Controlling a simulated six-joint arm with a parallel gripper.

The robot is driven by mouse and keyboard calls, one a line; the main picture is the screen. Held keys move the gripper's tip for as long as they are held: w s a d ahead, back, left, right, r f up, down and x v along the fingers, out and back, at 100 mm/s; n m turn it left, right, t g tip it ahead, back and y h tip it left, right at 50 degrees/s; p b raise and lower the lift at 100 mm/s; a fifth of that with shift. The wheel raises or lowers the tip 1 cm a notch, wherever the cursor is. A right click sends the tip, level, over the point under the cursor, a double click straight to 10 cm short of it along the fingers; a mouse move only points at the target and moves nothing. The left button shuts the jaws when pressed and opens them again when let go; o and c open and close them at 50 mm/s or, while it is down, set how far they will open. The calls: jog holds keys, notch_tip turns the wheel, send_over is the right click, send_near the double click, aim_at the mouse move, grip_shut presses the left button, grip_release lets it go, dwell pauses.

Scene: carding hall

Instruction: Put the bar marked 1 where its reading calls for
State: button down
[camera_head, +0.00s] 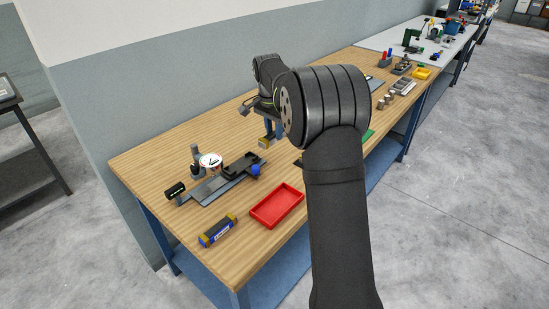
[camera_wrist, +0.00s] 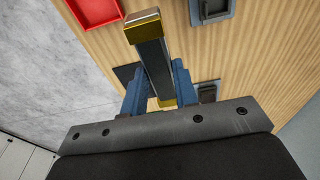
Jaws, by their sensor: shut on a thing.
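My gripper (camera_wrist: 160,90) is shut on a dark bar with brass-coloured ends (camera_wrist: 152,54), held across between its blue fingers in the wrist view. No mark on the bar can be read. In the head view my gripper (camera_head: 271,130) is above the wooden bench, and one yellowish end of the bar (camera_head: 263,143) shows beside it. A dial gauge (camera_head: 210,160) stands on a grey base at the bench's left; its reading is too small to tell. A red tray (camera_head: 277,206) looks empty near the front edge and shows in the wrist view (camera_wrist: 95,10).
A green thing (camera_head: 368,135) is mostly hidden behind my arm. Small metal cylinders (camera_head: 384,101), a yellow tray (camera_head: 422,73) and other tools stand farther right. Bare wood lies behind the gauge.

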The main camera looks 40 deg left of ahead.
jog(key=s+d+f, duration=0.2)
jog(key=s+d, duration=0.1)
jog(key=d, duration=0.8)
jog(key=s+d+f, duration=0.2)
jog(key=s+d, duration=0.2)
jog(key=d, duration=0.6)
jog(key=s+a+f, duration=0.1)
jog(key=a+f, duration=0.1)
jog(key=a, duration=0.1)
jog(key=s+a+f, duration=0.1)
jog(key=a+f, duration=0.1)
jog(key=a, duration=0.2)
jog(key=s+a+f, duration=0.1)
jog(key=a+f, duration=0.1)
jog(key=a, duration=0.1)
jog(key=shift+s+a+f, duration=0.3)
jog(key=shift+f, duration=2.05)
jog(key=shift+f, duration=0.1)
jog(key=c, duration=1.1)
grip_release()
jog(key=shift+f, duration=0.1)
jog(key=r, duration=0.4)
jog(key=s+r, duration=0.1)
jog(key=r, duration=0.7)
jog(key=shift+s+r, duration=0.15)
jog(key=shift+s, duration=0.1)
